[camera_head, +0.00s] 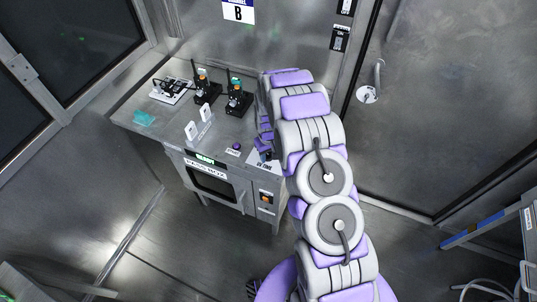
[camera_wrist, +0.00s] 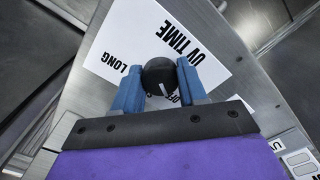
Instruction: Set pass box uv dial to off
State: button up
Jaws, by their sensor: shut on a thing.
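The black UV dial (camera_wrist: 159,74) sits on a white plate (camera_wrist: 139,32) marked "UV TIME" in the wrist view. The word "LONG" shows left of the dial, and "OFF" shows just below it, partly hidden by the right finger. A short pale mark is on the lower part of the dial; its exact setting is hard to tell. My gripper (camera_wrist: 158,80) is shut on the dial, one blue finger on each side. In the head view, the plate (camera_head: 263,164) is at the right front corner of the pass box (camera_head: 238,177), and my gripper (camera_head: 266,139) reaches down over it.
A purple button (camera_head: 236,146) and two white upright pieces (camera_head: 198,126) stand left of the dial. Black devices (camera_head: 238,101), a white rack (camera_head: 170,91) and a teal item (camera_head: 144,118) are farther back. An orange switch (camera_head: 266,199) is on the front.

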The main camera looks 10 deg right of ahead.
aim_at(268, 155)
jog(key=shift+w+r, duration=0.1)
jog(key=shift+w, duration=0.05)
jog(key=o, duration=1.1)
jog(key=shift+c, duration=0.2)
notch_tip(268, 155, up, 17)
jog(key=p, duration=0.1)
jog(key=shift+p, duration=0.3)
jog(key=shift+r, duration=0.1)
